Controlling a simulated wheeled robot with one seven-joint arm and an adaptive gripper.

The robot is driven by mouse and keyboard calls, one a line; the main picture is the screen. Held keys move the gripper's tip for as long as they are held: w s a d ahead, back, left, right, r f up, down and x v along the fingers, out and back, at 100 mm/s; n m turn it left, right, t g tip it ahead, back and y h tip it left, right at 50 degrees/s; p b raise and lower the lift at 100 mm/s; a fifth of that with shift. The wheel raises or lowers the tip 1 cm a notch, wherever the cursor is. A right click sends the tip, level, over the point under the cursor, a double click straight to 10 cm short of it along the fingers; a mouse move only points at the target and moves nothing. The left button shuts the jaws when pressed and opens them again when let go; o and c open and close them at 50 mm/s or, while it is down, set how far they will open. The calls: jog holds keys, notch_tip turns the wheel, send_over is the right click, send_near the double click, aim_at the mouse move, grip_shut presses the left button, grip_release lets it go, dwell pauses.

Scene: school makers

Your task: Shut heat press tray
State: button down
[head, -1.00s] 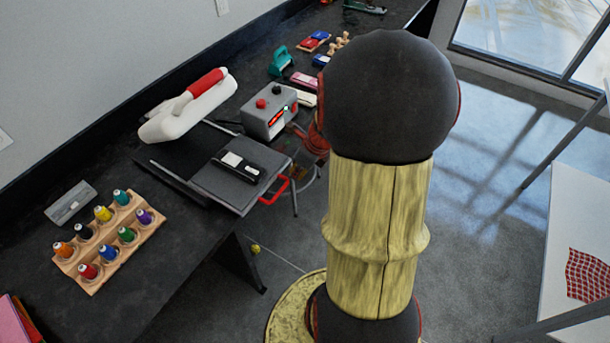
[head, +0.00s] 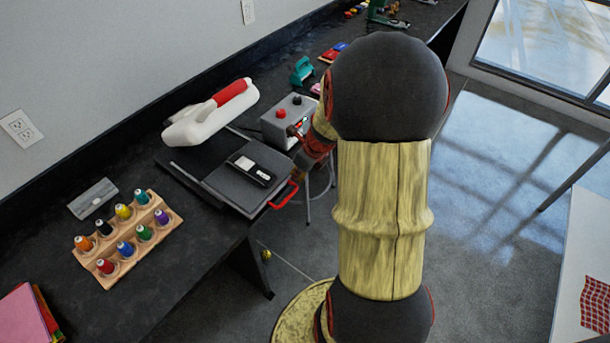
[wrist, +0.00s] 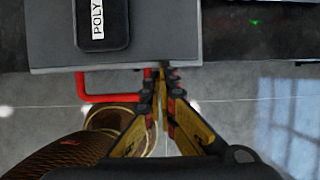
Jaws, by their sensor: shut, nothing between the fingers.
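The heat press tray is a grey plate (head: 226,184) at the table's front edge, below the white press body (head: 195,128). It sticks out from the press, and its red loop handle (head: 284,196) faces the aisle. A black object with a white label (head: 250,170) lies on it. In the wrist view the tray's front edge (wrist: 225,58) crosses the top, and the handle (wrist: 82,88) is left of my fingers. My gripper (wrist: 162,74) is shut and empty, its tips at the tray's front edge just right of the handle; contact is unclear.
A grey control box (head: 283,122) with red and black knobs stands right of the press, close to my forearm. A wooden rack (head: 112,268) of coloured thread spools and a grey block (head: 92,198) are on the left. The floor (head: 480,200) on the right is open.

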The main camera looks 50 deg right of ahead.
aim_at(266, 160)
jog(key=w+p, duration=0.2)
jog(key=w, duration=0.1)
jog(key=w+p, duration=0.2)
jog(key=w, duration=0.2)
jog(key=w+p, duration=0.3)
jog(key=w, duration=0.1)
jog(key=shift+w+a+r, duration=0.1)
jog(key=shift+a+r, duration=0.05)
jog(key=shift+a, duration=0.25)
jog(key=shift+w+p, duration=0.3)
jog(key=shift+w, duration=0.3)
